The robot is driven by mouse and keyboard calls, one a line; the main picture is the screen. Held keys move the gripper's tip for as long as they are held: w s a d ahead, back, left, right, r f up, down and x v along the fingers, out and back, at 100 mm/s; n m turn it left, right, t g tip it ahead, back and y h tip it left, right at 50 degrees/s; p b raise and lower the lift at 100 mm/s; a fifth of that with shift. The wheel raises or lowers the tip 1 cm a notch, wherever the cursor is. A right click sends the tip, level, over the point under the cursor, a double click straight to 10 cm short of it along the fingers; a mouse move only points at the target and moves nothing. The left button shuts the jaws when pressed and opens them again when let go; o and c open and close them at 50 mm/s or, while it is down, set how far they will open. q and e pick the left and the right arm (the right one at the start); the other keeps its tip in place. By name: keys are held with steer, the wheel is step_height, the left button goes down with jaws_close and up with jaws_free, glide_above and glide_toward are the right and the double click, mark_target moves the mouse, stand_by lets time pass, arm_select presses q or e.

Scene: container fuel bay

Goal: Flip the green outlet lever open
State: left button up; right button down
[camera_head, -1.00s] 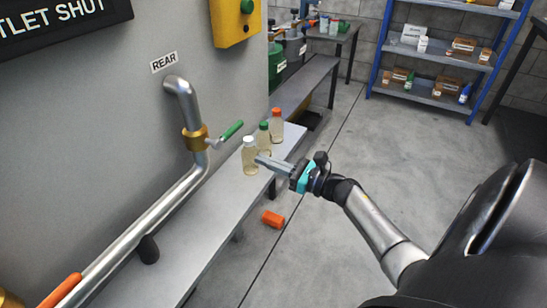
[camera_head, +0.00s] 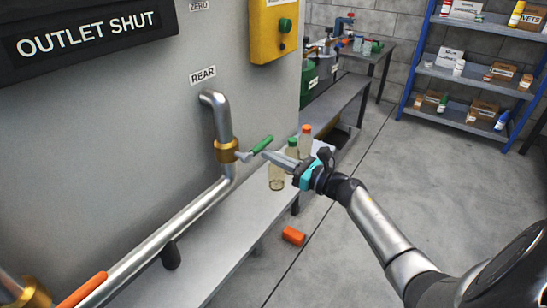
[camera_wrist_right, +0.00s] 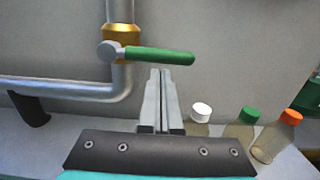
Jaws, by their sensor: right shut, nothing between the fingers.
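The green outlet lever (camera_head: 262,146) sticks out from a brass valve (camera_head: 227,151) on the rear pipe. In the right wrist view the lever (camera_wrist_right: 160,55) lies almost level, pointing right from the brass valve (camera_wrist_right: 122,33). My right gripper (camera_head: 266,155) is shut and empty, with its fingertips close to the lever. In the right wrist view the fingertips (camera_wrist_right: 160,72) are just below the lever's middle; I cannot tell whether they touch. My left gripper is not in view.
An orange lever (camera_head: 82,290) is at lower left. An orange object (camera_head: 293,236) lies on the floor.

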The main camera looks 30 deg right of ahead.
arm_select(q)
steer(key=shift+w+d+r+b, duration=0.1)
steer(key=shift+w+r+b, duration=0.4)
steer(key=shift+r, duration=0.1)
arm_select(e)
steer(key=shift+d+r+n, duration=0.1)
steer(key=shift+r+n, duration=0.1)
steer(key=shift+n, duration=0.3)
